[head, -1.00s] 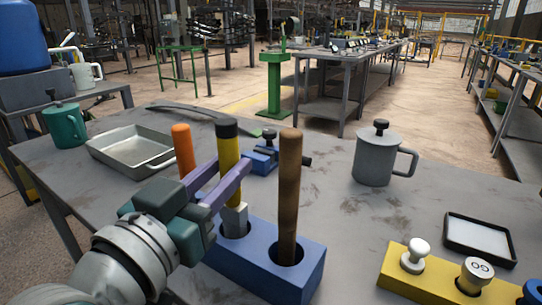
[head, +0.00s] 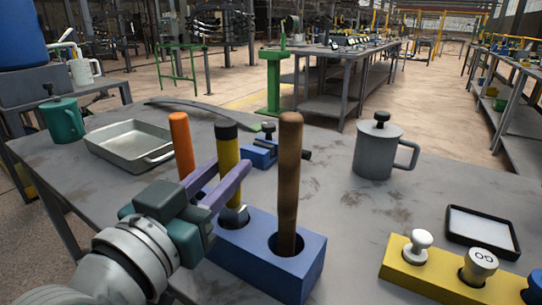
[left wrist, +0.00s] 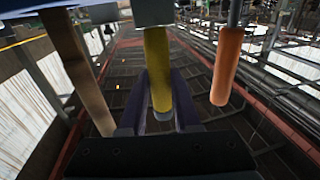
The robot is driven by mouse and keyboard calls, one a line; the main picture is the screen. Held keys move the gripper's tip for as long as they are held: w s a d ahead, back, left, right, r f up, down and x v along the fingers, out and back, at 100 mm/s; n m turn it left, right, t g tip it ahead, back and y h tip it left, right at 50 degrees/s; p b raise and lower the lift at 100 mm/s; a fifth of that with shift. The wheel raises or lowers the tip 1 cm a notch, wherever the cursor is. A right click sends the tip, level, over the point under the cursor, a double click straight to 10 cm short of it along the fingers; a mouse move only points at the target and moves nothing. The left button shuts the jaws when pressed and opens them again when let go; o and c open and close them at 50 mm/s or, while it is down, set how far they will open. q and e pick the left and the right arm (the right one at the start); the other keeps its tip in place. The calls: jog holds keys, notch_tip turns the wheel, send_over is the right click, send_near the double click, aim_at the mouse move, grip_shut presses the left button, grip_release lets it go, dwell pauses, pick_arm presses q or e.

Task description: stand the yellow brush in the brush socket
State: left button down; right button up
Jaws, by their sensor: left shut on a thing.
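The yellow brush (head: 227,157) has a yellow handle with a black top end and a grey metal part below. It stands nearly upright at the middle hole of the blue socket block (head: 262,266), its grey lower part at the opening. How deep it sits is hard to tell. My left gripper (head: 228,190) is shut on the yellow handle with its purple fingers. In the left wrist view the brush (left wrist: 157,72) runs between the fingers (left wrist: 160,112). My right gripper is not in view.
An orange handle (head: 181,145) and a brown wooden handle (head: 289,180) stand close on either side of the brush. A blue clamp (head: 262,155) lies behind.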

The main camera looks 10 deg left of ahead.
pick_arm(q)
jog(key=shift+f+b, duration=0.4)
jog(key=shift+f, duration=0.2)
jog(key=c, duration=0.5)
grip_release()
jog(key=shift+c, duration=0.2)
jog(key=shift+s, duration=0.1)
